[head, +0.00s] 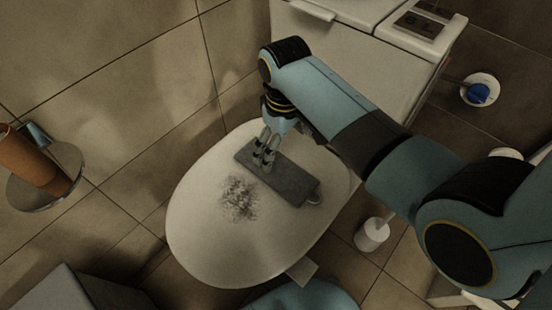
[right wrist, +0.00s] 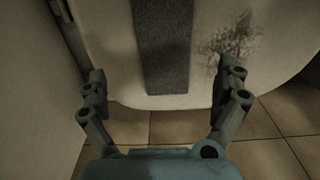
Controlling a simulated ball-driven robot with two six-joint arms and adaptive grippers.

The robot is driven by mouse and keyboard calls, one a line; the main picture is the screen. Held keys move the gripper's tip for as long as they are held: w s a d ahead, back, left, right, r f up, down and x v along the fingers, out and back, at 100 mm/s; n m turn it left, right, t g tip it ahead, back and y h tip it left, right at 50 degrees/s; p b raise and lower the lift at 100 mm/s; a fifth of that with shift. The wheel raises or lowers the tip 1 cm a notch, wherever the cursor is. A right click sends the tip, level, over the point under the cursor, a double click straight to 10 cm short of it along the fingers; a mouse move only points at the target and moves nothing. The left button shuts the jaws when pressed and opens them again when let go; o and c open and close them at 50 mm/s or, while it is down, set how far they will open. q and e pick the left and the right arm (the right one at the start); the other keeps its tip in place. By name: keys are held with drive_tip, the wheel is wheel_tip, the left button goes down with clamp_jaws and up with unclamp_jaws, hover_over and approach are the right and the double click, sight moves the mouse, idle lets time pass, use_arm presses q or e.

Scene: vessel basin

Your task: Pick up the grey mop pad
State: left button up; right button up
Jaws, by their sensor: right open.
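The grey mop pad (head: 284,180) is a flat dark-grey rectangle lying on the white oval basin (head: 200,259). In the right wrist view the pad (right wrist: 163,45) lies beyond and between my fingertips. My right gripper (head: 265,158) points down over the pad's upper-left end in the head view. Whether the fingertips touch the basin, I cannot tell. My left gripper is not in view.
A dark smudge (head: 239,199) marks the basin beside the pad. A white cabinet (head: 330,50) stands behind. A white cylinder (head: 372,234) is on the tiled floor at right. A round wall holder with a brown cylinder (head: 33,160) is at left.

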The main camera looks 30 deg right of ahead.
sight(276, 168)
drive_tip(key=f, duration=0.1)
drive_tip(key=w+f+b, duration=0.1)
drive_tip(key=a+f+b, duration=0.1)
drive_tip(key=f, duration=0.1)
drive_tip(key=shift+w+f, duration=0.1)
drive_tip(key=shift+w, duration=0.25)
drive_tip(key=shift+f+b, duration=0.35)
drive_tip(key=shift+f, duration=0.1)
drive_tip(key=f, duration=0.1)
drive_tip(key=f+b, duration=0.2)
drive_tip(key=shift+s+f, duration=0.35)
drive_tip(key=shift+f, duration=0.05)
drive_tip(key=shift+f+b, duration=0.3)
drive_tip(key=shift+f, duration=0.3)
drive_tip(key=shift+r, duration=0.15)
drive_tip(key=c, duration=1.1)
drive_tip(key=shift+o, duration=0.2)
drive_tip(key=shift+r, duration=0.1)
